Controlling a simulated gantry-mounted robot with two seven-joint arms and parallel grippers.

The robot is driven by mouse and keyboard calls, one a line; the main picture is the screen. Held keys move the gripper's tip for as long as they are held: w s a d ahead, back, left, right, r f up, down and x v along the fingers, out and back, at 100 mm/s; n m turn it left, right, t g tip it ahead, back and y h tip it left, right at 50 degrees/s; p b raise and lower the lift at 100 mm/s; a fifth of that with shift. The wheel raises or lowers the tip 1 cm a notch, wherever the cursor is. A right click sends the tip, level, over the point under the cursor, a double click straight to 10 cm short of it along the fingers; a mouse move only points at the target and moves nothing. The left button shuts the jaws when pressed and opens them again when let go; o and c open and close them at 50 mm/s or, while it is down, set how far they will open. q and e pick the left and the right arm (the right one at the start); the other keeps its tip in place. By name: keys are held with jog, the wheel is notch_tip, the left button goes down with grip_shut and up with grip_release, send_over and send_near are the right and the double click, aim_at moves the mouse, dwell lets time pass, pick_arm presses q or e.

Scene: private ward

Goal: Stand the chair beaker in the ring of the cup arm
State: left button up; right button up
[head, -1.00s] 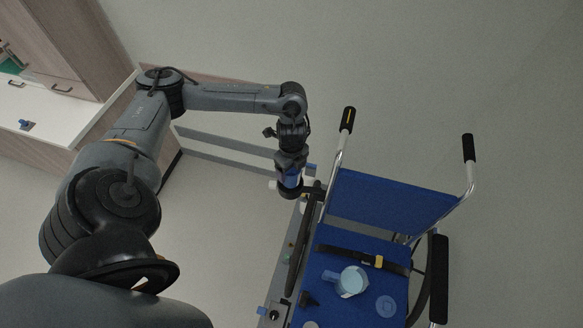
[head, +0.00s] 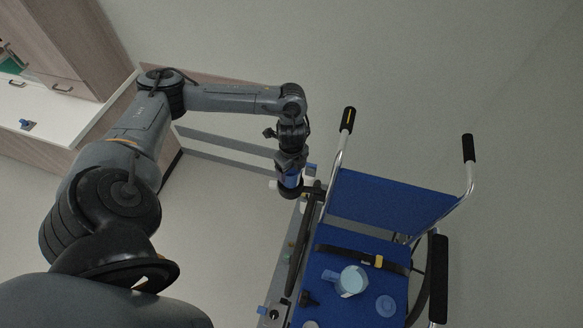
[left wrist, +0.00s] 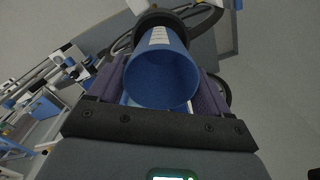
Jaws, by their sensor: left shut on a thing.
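My left gripper (head: 289,170) points down beside the wheelchair's left push handle and is shut on the blue chair beaker (head: 291,181). In the left wrist view the beaker (left wrist: 160,80) is between the purple-grey finger pads, its open mouth toward the camera and a white scale on its wall. The black ring of the cup arm (head: 288,193) is at the beaker's lower end. The ring also shows in the left wrist view (left wrist: 150,19), around or just beyond the beaker's far end. The beaker hides its base, so I cannot tell how deep it sits. My right gripper is not in view.
The wheelchair's blue seat (head: 335,240) holds a light-blue jug (head: 351,281), a blue disc (head: 386,306) and a dark strap (head: 345,255). The push handles (head: 347,119) rise beside my gripper. A white counter (head: 60,115) is at left; open floor lies between.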

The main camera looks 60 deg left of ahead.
pick_arm(q)
jog(key=shift+f+b, duration=0.95)
jog(key=shift+f, duration=1.3)
jog(key=shift+f+b, duration=0.3)
jog(key=shift+b, duration=0.05)
jog(key=o, duration=1)
jog(key=shift+c, duration=0.2)
